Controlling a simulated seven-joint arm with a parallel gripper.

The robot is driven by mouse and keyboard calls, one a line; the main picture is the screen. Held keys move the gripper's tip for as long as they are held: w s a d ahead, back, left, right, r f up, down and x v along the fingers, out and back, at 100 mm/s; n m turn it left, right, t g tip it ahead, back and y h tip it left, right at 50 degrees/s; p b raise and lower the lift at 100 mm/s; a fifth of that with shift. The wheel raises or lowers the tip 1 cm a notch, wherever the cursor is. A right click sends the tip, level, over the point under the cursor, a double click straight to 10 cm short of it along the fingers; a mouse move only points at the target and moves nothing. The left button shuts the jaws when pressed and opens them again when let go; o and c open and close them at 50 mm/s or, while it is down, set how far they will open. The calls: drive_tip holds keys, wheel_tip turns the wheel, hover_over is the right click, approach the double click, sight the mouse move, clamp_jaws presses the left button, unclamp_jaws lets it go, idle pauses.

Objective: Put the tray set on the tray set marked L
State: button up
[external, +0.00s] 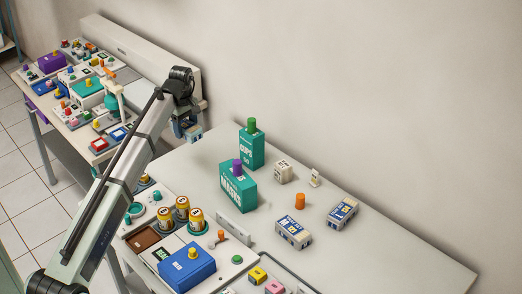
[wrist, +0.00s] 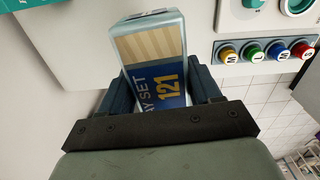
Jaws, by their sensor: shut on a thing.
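My gripper (wrist: 162,88) is shut on a tray set (wrist: 152,55), a pale box with a blue label reading "AY SET 121" and a tan striped panel. In the external view my gripper (external: 186,127) holds this tray set (external: 195,133) in the air by the left end of the white table. Two similar blue, white and yellow boxes lie apart on the table, one nearer the front (external: 293,232) and one farther right (external: 342,212). Their markings are too small to read, so I cannot tell which bears an L.
Two teal cartons (external: 238,187) (external: 251,149) stand mid-table, near a white block (external: 283,172) and an orange cylinder (external: 300,201). The table's right side is clear.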

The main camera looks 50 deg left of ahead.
drive_tip(key=shift+w+d+r, duration=0.15)
drive_tip(key=shift+w+r, duration=0.05)
drive_tip(key=shift+r, duration=0.4)
drive_tip(key=shift+w+d+r, duration=0.15)
drive_tip(key=shift+r, duration=0.45)
drive_tip(key=w+d, duration=0.7)
drive_tip(key=d, duration=0.2)
hover_over(344, 209)
wheel_tip(344, 209, down, 4)
drive_tip(key=shift+m, duration=0.4)
drive_tip(key=shift+a+f, duration=0.15)
drive_tip(key=shift+f, duration=5.45)
drive_tip(key=shift+f, duration=0.15)
